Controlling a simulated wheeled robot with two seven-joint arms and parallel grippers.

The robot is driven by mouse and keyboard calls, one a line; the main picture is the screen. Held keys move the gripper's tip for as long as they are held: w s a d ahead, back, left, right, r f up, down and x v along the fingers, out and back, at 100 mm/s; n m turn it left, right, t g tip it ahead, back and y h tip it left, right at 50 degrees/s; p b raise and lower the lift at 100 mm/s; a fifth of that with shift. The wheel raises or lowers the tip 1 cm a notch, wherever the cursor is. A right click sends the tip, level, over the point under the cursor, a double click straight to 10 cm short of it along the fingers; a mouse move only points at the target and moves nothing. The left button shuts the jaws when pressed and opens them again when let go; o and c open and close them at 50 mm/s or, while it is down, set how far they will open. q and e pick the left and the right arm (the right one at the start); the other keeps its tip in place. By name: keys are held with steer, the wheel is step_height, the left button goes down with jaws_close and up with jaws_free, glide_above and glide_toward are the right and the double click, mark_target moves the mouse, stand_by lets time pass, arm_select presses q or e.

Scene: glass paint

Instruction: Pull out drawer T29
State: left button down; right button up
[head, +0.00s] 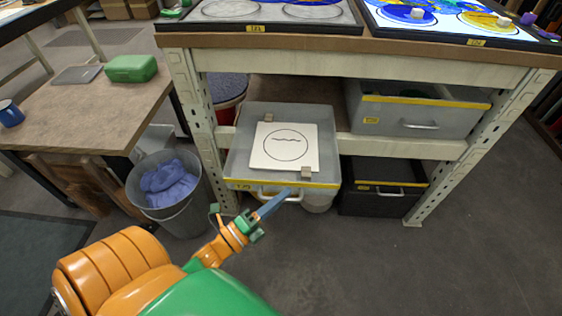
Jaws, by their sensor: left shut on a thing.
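A grey drawer (238,152) with a yellow front strip stands pulled out from the shelf under the workbench. Its label is too small to read surely, so I cannot confirm that it is T29. A white square tile (266,159) with a circle and a wavy line drawn on it lies inside, with small tan blocks at two corners. My left gripper (287,193) is shut on the drawer handle (268,194) at the front, its fingers partly hiding the handle. My right gripper is not in view.
A second grey drawer (455,117) and a black crate (384,208) sit to the right. A grey bin (182,217) with blue cloth stands close on the left. A bench leg (193,95) rises beside the drawer. The floor in front is clear.

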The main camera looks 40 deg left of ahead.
arm_select(q)
steer(key=c, duration=1.2)
jaws_free()
steer(key=v, duration=0.7)
